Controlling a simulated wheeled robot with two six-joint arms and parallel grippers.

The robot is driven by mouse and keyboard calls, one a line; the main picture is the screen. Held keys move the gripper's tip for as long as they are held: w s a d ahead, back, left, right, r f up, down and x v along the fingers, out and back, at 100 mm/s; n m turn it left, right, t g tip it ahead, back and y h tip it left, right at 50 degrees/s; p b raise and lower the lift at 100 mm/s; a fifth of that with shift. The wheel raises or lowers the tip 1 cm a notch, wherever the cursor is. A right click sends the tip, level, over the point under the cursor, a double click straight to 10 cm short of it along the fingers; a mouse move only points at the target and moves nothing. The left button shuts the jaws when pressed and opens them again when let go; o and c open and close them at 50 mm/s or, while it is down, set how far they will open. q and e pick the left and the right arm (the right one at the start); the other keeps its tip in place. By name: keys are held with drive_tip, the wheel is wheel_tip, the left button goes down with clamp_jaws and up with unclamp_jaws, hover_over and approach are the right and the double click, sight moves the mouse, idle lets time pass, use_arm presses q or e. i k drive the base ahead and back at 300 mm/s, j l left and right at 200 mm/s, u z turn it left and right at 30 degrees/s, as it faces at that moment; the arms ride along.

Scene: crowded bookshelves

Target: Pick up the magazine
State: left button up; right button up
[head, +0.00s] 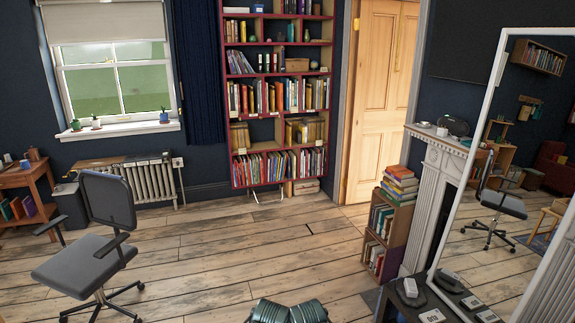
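I cannot single out one magazine in the head view. The tall red bookcase (279,95) against the far dark wall holds rows of upright books and thin spines. Its lowest row (279,167) has many thin coloured spines, too small to tell magazines from books. A stack of books or magazines (399,185) lies flat on top of a small low bookcase (385,232) at the right. Neither of my grippers shows. Two teal rounded parts at the bottom centre are probably mine.
An office chair (92,245) stands at the left, near a wooden table (27,181). A radiator (150,183) is under the window. A large white-framed mirror (497,130) and a dark table (432,300) block the right. The middle wooden floor (235,245) is clear.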

sight(307, 87)
drive_tip(key=i, duration=5.2)
drive_tip(key=i+u, duration=0.1)
